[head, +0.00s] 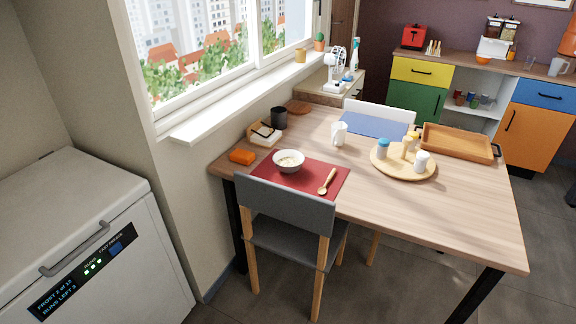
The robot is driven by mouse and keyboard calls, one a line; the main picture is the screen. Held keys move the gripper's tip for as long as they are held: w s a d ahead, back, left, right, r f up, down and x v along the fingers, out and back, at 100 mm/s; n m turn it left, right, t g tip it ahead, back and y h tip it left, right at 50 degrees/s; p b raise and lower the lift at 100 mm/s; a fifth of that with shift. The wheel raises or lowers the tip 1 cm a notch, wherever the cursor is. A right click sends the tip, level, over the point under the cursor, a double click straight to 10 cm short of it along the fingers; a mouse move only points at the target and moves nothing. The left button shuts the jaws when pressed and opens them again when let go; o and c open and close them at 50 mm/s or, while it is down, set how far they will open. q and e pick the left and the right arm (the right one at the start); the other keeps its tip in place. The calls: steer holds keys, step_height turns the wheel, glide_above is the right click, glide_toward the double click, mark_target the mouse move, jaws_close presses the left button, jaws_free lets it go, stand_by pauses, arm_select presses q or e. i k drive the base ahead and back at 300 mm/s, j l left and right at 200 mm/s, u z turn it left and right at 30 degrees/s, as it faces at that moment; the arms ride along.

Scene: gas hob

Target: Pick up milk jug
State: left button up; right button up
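A small white jug (339,134) stands upright on the wooden table (465,205), near its middle. It is between the bowl and the round wooden board. A larger pale jug or pitcher (558,66) stands on the far counter at the right edge of the view. I cannot tell from the picture what either jug contains. Neither of my grippers is in view, and nothing touches the small white jug.
A red mat (300,182) holds a white bowl (289,161) and a wooden spoon (327,181). A round board (403,173) carries several shakers; a wooden tray (457,142) lies behind it. A grey chair (285,205) blocks the near side. The table's front right is clear.

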mark_target(337, 136)
steer(key=i+l+u, duration=0.1)
steer(key=u, duration=0.3)
steer(key=l+u, duration=0.4)
steer(key=i+l+u, duration=0.1)
steer(key=u, duration=0.35)
steer(key=l+u, duration=0.15)
steer(key=l, duration=0.4)
steer(key=k+l+u, duration=0.15)
steer(key=l, duration=1.2)
steer(key=i, duration=0.5)
